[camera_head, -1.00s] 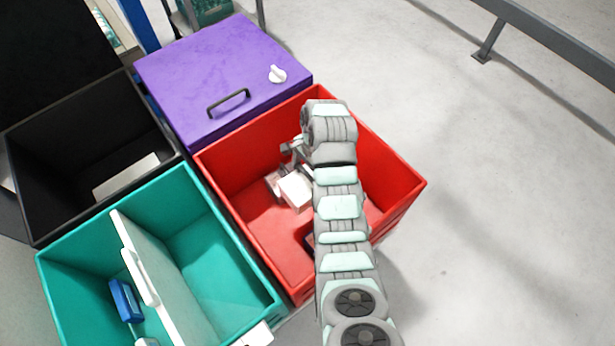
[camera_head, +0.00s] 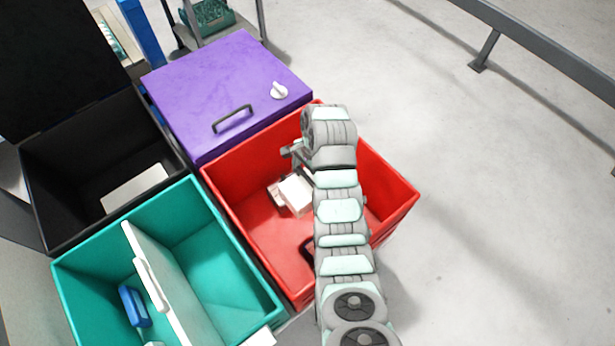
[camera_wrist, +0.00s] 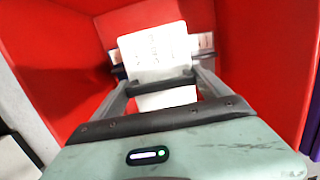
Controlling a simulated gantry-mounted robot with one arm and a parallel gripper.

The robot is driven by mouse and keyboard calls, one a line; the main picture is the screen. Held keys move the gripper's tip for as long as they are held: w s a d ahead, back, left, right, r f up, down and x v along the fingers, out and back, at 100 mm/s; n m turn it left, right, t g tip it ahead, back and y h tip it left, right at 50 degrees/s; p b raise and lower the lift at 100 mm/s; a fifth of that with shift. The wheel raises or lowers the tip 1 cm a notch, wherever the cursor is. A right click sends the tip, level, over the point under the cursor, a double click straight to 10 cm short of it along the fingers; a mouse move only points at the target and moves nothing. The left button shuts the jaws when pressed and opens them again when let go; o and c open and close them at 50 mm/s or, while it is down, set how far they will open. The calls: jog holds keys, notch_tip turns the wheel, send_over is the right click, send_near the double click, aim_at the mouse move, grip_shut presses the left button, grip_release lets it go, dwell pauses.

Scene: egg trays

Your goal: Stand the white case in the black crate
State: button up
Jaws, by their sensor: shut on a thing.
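The white case (camera_head: 297,193) is inside the red crate (camera_head: 245,181), low down between its walls. In the wrist view the white case (camera_wrist: 155,58) shows as a pale block between the two fingers, with faint marks on its face. My gripper (camera_wrist: 160,72) is shut on it; in the head view my gripper (camera_head: 296,158) is partly hidden by my arm. The black crate (camera_head: 62,165) stands open at the far left, its dark lid raised behind it. A flat white piece (camera_head: 136,187) lies inside it.
A teal crate (camera_head: 75,275) with an upright white panel (camera_head: 165,285) and a blue item (camera_head: 133,305) stands in front of the black crate. A closed purple box (camera_head: 215,85) with a black handle and white knob adjoins the red crate. Open floor lies right.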

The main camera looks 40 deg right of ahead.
notch_tip(320, 180, up, 13)
jog(key=p, duration=1.1)
jog(key=shift+p, duration=0.35)
jog(key=shift+w, duration=0.1)
jog(key=w+a+r+n+g, duration=0.1)
jog(key=w+a+r+n, duration=0.3)
jog(key=w+a, duration=0.35)
jog(key=w+a+r+n, duration=0.3)
jog(key=w+a+r, duration=0.1)
jog(key=w+a, duration=0.4)
jog(key=s+a+r+n+g+h, duration=0.1)
jog(key=s+a+r+n, duration=0.15)
jog(key=a+n, duration=0.55)
jog(key=s+a+r+n+h, duration=0.1)
jog(key=a+r+n, duration=0.25)
jog(key=a, duration=0.75)
notch_tip(320, 180, up, 22)
jog(key=n+p, duration=0.1)
jog(key=p, duration=2.2)
jog(key=shift+s+a+r+p, duration=0.2)
jog(key=shift+r+p, duration=0.05)
jog(key=shift+p, duration=0.05)
